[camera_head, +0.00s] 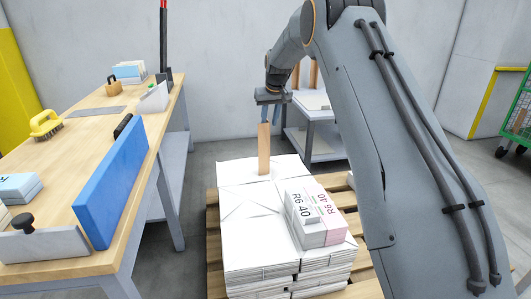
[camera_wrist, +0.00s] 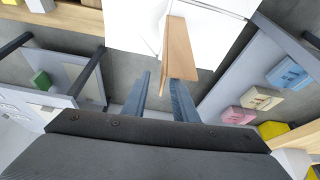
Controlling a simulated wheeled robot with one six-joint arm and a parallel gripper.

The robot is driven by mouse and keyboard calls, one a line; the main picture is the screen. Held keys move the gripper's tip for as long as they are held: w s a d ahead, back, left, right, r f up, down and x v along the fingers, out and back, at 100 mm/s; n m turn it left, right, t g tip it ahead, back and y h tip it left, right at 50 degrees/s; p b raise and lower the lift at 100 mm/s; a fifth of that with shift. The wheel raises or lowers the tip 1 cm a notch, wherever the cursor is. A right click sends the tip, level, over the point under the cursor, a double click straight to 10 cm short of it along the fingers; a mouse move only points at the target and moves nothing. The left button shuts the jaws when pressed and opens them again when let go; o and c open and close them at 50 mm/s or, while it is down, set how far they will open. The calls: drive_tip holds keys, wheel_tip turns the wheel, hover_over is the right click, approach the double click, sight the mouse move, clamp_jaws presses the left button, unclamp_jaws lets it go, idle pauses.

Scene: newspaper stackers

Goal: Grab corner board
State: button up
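The corner board (camera_head: 264,149) is a tan, narrow strip standing upright at the far end of the white stacks on the pallet. In the wrist view the corner board (camera_wrist: 179,47) shows an L-shaped fold, with its near end by the tip of the right finger. My gripper (camera_head: 266,113) points down just above the board's top. In the wrist view my gripper (camera_wrist: 162,78) has its two blue fingers apart with a gap between them. The board's near end lies close to the right finger; I cannot tell whether they touch.
White paper stacks (camera_head: 245,235) cover a wooden pallet (camera_head: 213,240); a labelled bundle (camera_head: 316,218) lies on top. A workbench (camera_head: 75,145) at left holds a blue board (camera_head: 113,185), a yellow brush (camera_head: 46,124) and other items. A grey table (camera_head: 322,138) stands behind the pallet.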

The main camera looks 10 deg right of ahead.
drive_tip(key=shift+a+b+x, duration=0.2)
drive_tip(key=shift+b+x, duration=1)
drive_tip(key=shift+x, duration=1.55)
drive_tip(key=shift+r, duration=0.1)
drive_tip(key=shift+c, duration=0.5)
clamp_jaws()
